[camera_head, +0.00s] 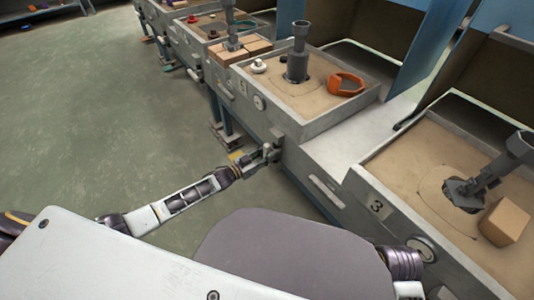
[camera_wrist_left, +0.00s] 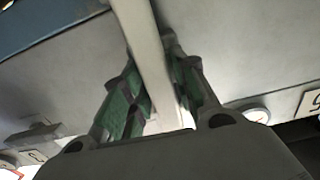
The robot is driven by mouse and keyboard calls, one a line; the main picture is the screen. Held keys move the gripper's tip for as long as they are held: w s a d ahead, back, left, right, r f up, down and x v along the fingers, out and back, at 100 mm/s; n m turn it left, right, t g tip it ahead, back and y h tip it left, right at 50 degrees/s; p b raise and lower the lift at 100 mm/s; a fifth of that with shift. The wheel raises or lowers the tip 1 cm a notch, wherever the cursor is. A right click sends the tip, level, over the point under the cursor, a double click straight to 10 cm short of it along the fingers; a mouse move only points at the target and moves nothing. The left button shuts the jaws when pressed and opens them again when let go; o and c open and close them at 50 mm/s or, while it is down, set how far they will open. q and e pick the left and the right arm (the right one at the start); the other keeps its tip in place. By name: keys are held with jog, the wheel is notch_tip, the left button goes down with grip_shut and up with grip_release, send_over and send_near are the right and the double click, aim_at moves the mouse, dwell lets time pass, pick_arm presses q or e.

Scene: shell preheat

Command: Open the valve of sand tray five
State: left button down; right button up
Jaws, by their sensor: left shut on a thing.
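My left gripper (camera_head: 268,153) is at the bench front, low beside the corner of the middle sand tray (camera_head: 300,125). In the left wrist view its green-padded fingers (camera_wrist_left: 155,85) are shut on a pale bar (camera_wrist_left: 150,45), which runs between them. I cannot tell from these views whether the bar is the valve handle or how far it is turned. The middle tray has a number plate (camera_head: 242,88), too small to read surely, and a round gauge (camera_head: 259,102). The wrist view shows a gauge (camera_wrist_left: 257,114) and a plate cut off at the edge. My right gripper is not in view.
The near right tray has a plate marked 3 (camera_head: 377,206) and its own gauge (camera_head: 421,247). A pale bar handle (camera_head: 327,190) lies on the bench front between the trays. An orange part (camera_head: 346,84) sits on the middle tray. The floor (camera_head: 100,110) at left is clear.

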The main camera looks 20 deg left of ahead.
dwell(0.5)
pick_arm(q)
jog(key=c, duration=1.3)
grip_release()
jog(key=shift+a, duration=0.1)
jog(key=shift+v, duration=6)
